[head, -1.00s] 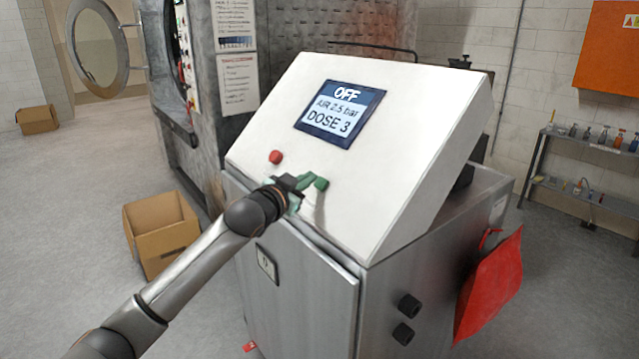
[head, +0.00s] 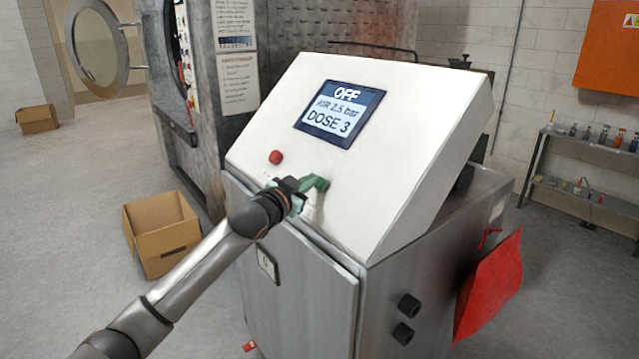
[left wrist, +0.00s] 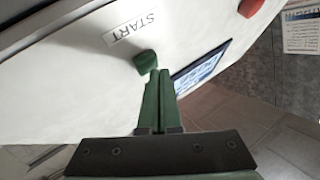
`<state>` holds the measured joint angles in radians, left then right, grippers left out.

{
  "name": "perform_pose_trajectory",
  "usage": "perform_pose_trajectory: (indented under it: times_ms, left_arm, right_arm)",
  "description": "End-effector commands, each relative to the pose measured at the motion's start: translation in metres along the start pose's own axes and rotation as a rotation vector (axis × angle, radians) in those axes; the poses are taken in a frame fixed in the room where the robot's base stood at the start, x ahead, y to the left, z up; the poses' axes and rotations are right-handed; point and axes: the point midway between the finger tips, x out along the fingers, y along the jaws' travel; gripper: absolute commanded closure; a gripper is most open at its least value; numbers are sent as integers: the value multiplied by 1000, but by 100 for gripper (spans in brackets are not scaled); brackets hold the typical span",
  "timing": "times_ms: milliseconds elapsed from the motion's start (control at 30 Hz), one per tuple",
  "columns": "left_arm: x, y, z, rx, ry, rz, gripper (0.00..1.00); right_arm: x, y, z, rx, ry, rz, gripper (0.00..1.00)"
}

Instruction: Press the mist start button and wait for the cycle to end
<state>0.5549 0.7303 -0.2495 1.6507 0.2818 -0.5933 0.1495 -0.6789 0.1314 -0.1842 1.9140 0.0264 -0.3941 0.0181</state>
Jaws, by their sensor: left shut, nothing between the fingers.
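The control cabinet has a sloped white panel (head: 370,130) with a display (head: 340,108) reading OFF, AIR 2.5 bar, DOSE 3. A red button (head: 275,157) sits on the panel's left. The green start button (left wrist: 146,62) shows in the left wrist view beside a START label (left wrist: 130,30). My left gripper (head: 318,183) is shut and empty, its green fingertips at the green button, which they mostly hide in the head view. In the left wrist view the fingertips (left wrist: 157,74) are right by the button; I cannot tell whether it is pressed in. My right gripper is not in view.
A large metal washer (head: 290,60) with an open round door (head: 96,50) stands behind. A cardboard box (head: 165,240) lies on the floor at left. A red bag (head: 490,285) hangs on the cabinet's right side. A bottle shelf (head: 590,150) is at right.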

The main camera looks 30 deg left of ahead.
Motion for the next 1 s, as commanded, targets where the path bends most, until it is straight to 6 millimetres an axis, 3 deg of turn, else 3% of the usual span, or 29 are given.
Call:
perform_pose_trajectory:
  times_ms: [1000]
  left_arm:
    - [8, 6, 6, -1, -1, 0, 100]
  right_arm:
    - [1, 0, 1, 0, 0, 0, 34]
